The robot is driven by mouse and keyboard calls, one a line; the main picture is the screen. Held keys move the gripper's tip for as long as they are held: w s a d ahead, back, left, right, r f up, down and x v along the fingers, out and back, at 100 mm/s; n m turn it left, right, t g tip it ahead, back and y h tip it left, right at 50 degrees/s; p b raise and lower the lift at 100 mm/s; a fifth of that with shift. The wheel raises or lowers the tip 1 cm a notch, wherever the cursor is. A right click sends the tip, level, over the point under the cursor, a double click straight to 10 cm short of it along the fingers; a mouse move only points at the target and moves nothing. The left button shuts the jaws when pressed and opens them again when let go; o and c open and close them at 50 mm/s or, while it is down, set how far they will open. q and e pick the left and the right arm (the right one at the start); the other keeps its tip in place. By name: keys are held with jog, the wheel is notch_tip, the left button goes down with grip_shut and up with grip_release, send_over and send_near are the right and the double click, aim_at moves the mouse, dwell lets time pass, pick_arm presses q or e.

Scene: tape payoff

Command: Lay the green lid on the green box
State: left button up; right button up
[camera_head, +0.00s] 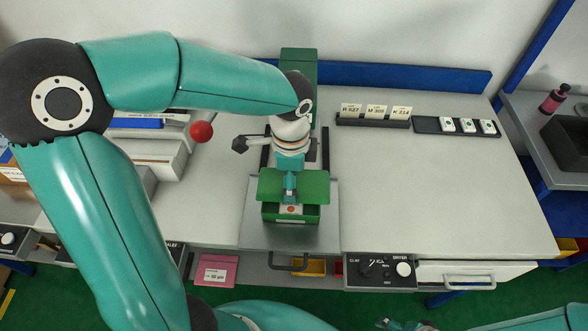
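The green box (291,214) stands on the grey plate at the front middle of the bench. Its front part is uncovered and shows a white item with an orange-red dot inside. The green lid (314,184) is a flat panel above the back part of the box, set back from its front edge. I cannot tell whether it touches the rim. My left gripper (290,194) points down at the lid's middle and appears shut on it; its fingers hide the grip point. My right gripper (400,325) is only partly in view at the bottom edge, away from the box.
A tall green column (299,66) stands behind my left wrist. A red ball knob (201,131) is to the left. Label cards (375,111) and a dark tray with white pieces (458,126) sit at the back right. The bench's right side is clear.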

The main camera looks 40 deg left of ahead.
pick_arm(q)
jog(key=shift+s+a+f+b, duration=0.1)
jog(key=shift+f+b, duration=0.4)
jog(key=shift+f, duration=0.3)
notch_tip(320, 180, down, 5)
jog(key=b, duration=0.4)
jog(key=shift+r, duration=0.15)
jog(key=shift+s+a, duration=0.15)
jog(key=shift+f+b, duration=0.65)
jog(key=shift+f, duration=0.2)
dwell(0.8)
dwell(0.3)
jog(key=o, duration=1.1)
